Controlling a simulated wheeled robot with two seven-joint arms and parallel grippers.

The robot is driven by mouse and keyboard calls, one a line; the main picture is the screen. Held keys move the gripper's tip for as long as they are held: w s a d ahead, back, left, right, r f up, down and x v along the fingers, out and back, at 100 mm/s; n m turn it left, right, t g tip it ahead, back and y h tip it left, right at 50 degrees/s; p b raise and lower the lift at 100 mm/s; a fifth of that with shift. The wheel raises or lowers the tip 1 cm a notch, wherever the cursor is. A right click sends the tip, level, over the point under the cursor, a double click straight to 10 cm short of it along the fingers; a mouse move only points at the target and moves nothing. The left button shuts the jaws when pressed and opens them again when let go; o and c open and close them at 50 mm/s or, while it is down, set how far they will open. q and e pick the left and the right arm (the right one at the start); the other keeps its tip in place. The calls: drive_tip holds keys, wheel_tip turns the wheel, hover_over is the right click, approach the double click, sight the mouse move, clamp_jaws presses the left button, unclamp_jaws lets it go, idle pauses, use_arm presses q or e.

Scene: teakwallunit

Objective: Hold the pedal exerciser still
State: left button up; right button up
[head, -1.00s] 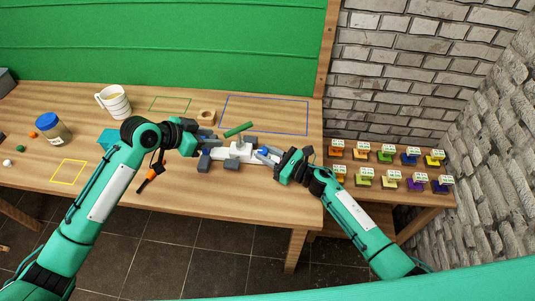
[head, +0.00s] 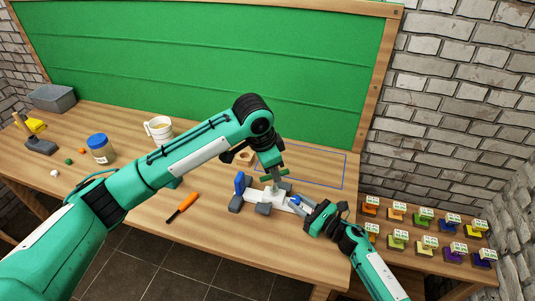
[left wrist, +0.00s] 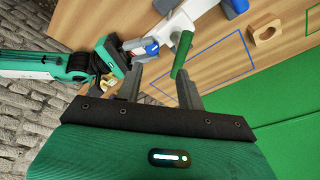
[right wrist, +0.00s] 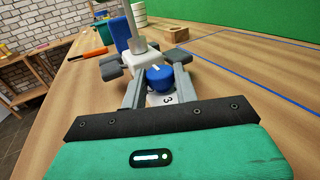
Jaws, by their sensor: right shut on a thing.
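The pedal exerciser (head: 278,197) stands on the table, with a white body, grey feet, a blue upright part (right wrist: 121,32) and a green bar (left wrist: 182,54) on a grey post. My right gripper (head: 304,207) is shut on its near end, around the white part marked 3 (right wrist: 165,99), by a blue knob (right wrist: 158,77). My left gripper (head: 273,172) is above the exerciser, pointing down at the green bar. In the left wrist view its fingers (left wrist: 160,75) are apart, with the bar near one fingertip; contact cannot be told.
An orange-handled tool (head: 182,207) lies left of the exerciser. A wooden block with a hole (head: 244,158) is behind it, beside a blue outline (head: 345,170). A mug (head: 159,130) and a jar (head: 101,150) stand further left. A side table with several small labelled items is right.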

sight(264, 177)
use_arm(q)
drive_tip(key=w+f+y, duration=0.1)
drive_tip(key=f, duration=0.1)
drive_tip(key=w+a+f+y, duration=0.1)
drive_tip(key=f, duration=0.2)
drive_tip(key=w+a+f+y, duration=0.1)
drive_tip(key=f, duration=0.2)
drive_tip(key=shift+a+f, duration=0.15)
idle(0.5)
clamp_jaws()
